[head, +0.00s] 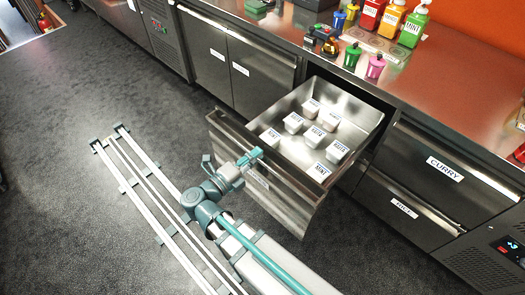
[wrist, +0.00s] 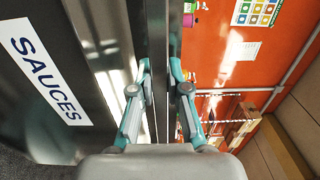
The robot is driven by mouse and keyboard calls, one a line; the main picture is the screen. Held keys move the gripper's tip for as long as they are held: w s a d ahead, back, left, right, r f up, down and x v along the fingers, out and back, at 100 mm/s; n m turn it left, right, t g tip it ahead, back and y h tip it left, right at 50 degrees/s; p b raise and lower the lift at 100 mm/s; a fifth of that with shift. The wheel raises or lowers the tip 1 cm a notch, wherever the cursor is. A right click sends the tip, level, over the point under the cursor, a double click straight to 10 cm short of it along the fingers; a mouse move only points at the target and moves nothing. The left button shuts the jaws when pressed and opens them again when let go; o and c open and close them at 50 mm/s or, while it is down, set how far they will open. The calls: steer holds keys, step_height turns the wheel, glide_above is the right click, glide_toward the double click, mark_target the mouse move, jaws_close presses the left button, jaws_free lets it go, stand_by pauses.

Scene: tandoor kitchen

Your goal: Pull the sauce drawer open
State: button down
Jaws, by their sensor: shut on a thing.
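The sauce drawer (head: 352,103) stands pulled out from the counter in the head view, with several white labelled tubs inside it. Its steel front (head: 290,208) faces the rail, and in the wrist view the front carries a "SAUCES" label (wrist: 44,78). My gripper (head: 252,158) is at the top edge of the drawer front. In the wrist view my gripper (wrist: 160,90) has its two teal fingers on either side of a thin dark upright edge, shut on it. This edge belongs to the drawer's front or handle; which one I cannot tell.
A closed "CURRY" drawer (head: 445,168) is to the right of the open one. Closed cabinet doors (head: 225,60) are to the left. Coloured bottles (head: 391,20) and shakers (head: 352,57) stand on the counter. The floor to the left (head: 70,110) is clear.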

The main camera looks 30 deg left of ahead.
steer(key=shift+s, duration=0.15)
steer(key=c, duration=1.4)
jaws_free()
steer(key=shift+a, duration=0.1)
steer(key=v, duration=1.2)
